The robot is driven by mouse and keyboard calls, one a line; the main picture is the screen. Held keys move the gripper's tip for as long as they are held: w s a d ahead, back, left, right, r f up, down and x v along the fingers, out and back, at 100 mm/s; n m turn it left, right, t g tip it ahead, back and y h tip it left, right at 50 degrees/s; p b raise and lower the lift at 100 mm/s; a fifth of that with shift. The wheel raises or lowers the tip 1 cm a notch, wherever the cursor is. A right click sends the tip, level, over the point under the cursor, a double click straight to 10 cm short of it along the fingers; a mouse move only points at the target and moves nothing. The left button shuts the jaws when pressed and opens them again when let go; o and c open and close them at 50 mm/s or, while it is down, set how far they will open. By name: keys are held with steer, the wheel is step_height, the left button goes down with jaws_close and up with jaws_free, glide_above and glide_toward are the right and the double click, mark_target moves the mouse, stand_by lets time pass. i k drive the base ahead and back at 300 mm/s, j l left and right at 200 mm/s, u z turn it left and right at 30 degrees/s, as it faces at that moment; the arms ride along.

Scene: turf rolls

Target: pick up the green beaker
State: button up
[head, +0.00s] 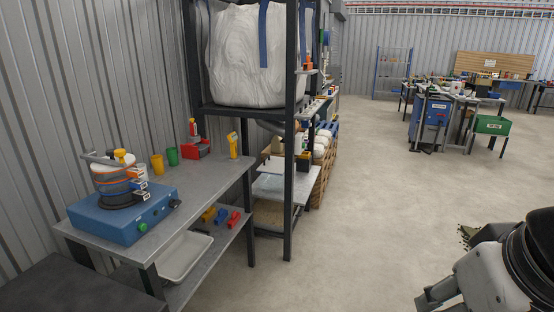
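The green beaker (172,157) stands upright on the grey workbench (205,188) at the left in the head view. My gripper (440,292) is far from the beaker, across the open floor. I cannot make out whether its fingers are open or shut. Nothing is seen in it.
A blue machine (124,212) with a banded drum stands left of the beakers. A red bin (196,149) and a yellow handheld device (233,145) stand behind to the right. A dark rack post (290,150) rises beyond the bench's right end.

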mark_target(171, 152)
steer(key=i+u, duration=0.1)
steer(key=i, duration=0.8)
steer(key=i+l+u, duration=0.1)
steer(key=i, duration=0.8)
steer(key=i+l+u, duration=0.2)
steer(key=i+u, duration=0.15)
steer(key=i+l+u, duration=0.4)
steer(key=i, duration=0.15)
steer(key=i+l+u, duration=0.35)
steer(key=i+l, duration=0.05)
